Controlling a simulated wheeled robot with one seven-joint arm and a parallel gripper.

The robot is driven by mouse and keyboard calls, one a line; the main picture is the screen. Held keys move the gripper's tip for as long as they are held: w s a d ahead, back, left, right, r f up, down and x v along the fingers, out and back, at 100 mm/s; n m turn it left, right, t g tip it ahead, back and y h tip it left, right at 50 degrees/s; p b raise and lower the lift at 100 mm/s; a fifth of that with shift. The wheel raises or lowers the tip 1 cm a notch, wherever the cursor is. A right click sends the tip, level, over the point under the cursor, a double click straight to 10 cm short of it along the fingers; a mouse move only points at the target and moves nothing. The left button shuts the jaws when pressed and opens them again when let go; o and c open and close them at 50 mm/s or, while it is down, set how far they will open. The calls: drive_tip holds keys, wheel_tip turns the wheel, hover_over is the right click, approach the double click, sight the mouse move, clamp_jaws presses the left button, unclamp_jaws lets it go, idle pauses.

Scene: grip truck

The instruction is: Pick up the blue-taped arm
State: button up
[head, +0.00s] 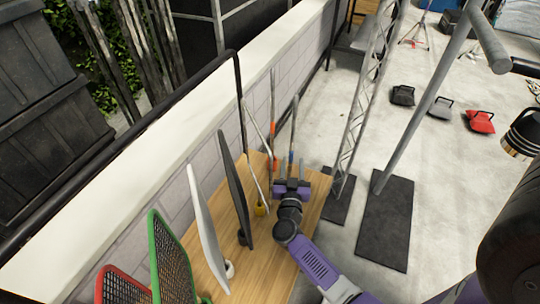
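The blue-taped arm is a thin grey rod (294,125) standing near upright by the wall, at the far part of the wooden board. My gripper (289,167) is purple and grey and points away from the camera toward this rod. Its two fingers are apart, and the rod shows in line with the gap between them. I cannot tell whether the fingers touch it.
Another rod with orange marks (273,105) and a leaning rod with a yellow end (261,209) stand close on the left. A truss (362,95) and a pole on a black base (385,220) stand right.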

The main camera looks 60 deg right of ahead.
sight(290, 169)
drive_tip(key=shift+w+d, duration=0.25)
drive_tip(key=shift+w, duration=0.1)
drive_tip(key=shift+w+f, duration=0.15)
drive_tip(key=shift+f, duration=0.05)
wheel_tip(290, 169, down, 8)
drive_tip(key=b, duration=0.4)
drive_tip(key=shift+f, duration=0.1)
drive_tip(key=shift+w+d+r, duration=0.2)
drive_tip(key=shift+d+r, duration=0.05)
drive_tip(key=shift+d, duration=0.2)
drive_tip(key=b+x, duration=0.2)
drive_tip(key=x, duration=0.4)
drive_tip(key=shift+w+d, duration=0.1)
drive_tip(key=shift+d, duration=0.15)
clamp_jaws()
